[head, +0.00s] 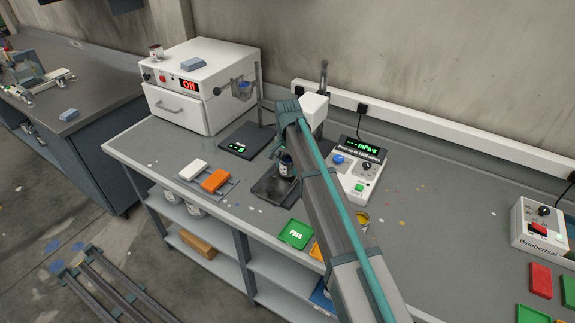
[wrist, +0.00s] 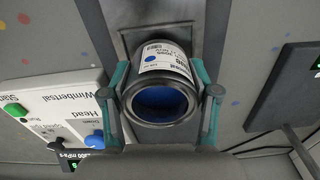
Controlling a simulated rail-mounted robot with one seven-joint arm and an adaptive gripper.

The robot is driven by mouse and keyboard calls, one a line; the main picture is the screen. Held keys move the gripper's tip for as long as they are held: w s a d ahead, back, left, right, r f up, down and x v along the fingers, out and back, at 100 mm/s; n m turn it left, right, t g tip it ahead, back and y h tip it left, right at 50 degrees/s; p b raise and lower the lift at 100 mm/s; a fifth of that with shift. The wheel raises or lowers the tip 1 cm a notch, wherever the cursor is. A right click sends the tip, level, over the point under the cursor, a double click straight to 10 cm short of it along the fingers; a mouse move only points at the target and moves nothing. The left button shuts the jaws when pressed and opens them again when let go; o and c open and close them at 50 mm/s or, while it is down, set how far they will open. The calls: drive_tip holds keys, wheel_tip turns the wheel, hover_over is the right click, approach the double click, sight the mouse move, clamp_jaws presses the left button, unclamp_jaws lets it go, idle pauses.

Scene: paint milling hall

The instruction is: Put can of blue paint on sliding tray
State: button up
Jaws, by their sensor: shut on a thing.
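The can of blue paint (wrist: 162,85) shows in the wrist view with its open rim, blue paint inside and a white label with a blue dot. It also shows small in the head view (head: 286,165), partly hidden by my arm. My gripper (wrist: 162,100) is shut on the can, one teal finger on each side. A dark flat tray (head: 270,190) lies on the bench below the can in the head view; its edge shows behind the can in the wrist view (wrist: 128,13). I cannot tell whether the can touches it.
A white control box (head: 350,180) stands right of the can. A dark scale (head: 240,145) and a white oven (head: 200,85) are to the left. White and orange blocks sit on a grey rack (head: 222,190). A green tray (head: 296,234) is near the front edge.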

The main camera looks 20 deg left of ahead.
drive_tip(key=shift+f, duration=0.6)
drive_tip(key=o, duration=1.5)
drive_tip(key=shift+c, duration=0.2)
